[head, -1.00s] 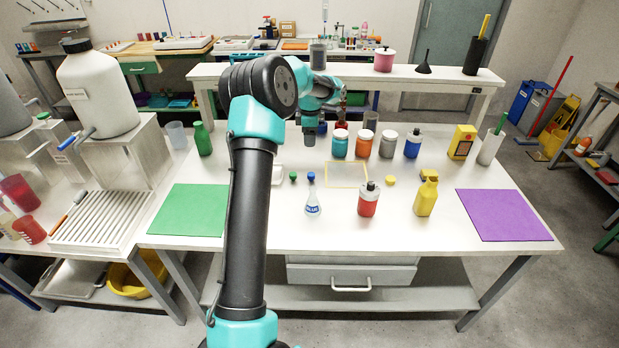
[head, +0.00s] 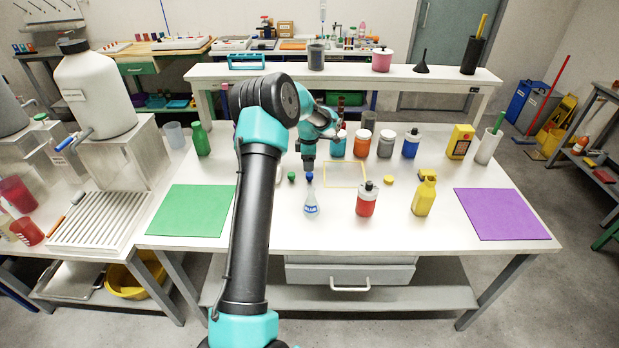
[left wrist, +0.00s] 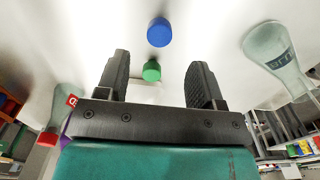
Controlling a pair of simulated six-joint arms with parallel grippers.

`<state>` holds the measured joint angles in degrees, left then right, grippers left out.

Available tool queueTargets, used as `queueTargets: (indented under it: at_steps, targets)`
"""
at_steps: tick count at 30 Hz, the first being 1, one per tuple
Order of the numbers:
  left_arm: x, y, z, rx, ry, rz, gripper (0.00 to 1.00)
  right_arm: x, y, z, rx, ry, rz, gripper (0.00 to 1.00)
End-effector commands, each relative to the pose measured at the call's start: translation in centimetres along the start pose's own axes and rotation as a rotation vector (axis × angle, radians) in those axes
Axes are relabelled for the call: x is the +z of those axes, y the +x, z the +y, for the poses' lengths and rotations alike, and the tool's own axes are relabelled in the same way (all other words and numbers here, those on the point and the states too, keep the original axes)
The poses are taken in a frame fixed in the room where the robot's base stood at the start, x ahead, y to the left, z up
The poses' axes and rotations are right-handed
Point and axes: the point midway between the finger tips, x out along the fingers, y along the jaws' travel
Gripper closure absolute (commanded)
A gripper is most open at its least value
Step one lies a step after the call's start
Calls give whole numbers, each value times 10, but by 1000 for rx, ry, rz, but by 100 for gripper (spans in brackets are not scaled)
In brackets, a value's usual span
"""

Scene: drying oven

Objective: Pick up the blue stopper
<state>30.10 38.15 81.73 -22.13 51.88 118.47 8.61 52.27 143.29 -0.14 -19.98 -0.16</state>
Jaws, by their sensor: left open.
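The blue stopper (head: 309,178) stands on the white table, just behind a clear flask (head: 311,201) with a blue label. My left gripper (head: 308,168) is pointed down just above and behind the stopper. In the left wrist view, the blue stopper (left wrist: 159,32) lies beyond the fingertips of my open left gripper (left wrist: 160,59), apart from both fingers. A green stopper (head: 291,177) stands just left of the blue one; it also shows in the left wrist view (left wrist: 152,70), between the fingers in the picture. My right gripper is in neither view.
A red bottle (head: 367,199) and a yellow spray bottle (head: 424,194) stand to the right, with a yellow cap (head: 388,180) behind. Several jars and bottles line the back. A green mat (head: 187,211) and a purple mat (head: 502,214) lie bare at the sides.

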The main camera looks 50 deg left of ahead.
Motion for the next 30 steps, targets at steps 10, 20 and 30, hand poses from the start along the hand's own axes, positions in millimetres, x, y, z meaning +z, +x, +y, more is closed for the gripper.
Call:
queueTargets:
  at_steps: [10,20,30]
  targets:
    - [0,15,0,0,-1,0,39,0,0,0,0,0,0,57]
    - [1,30,0,-3,0,2,39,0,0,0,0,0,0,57]
    - [3,66,1,-1,0,0,39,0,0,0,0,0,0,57]
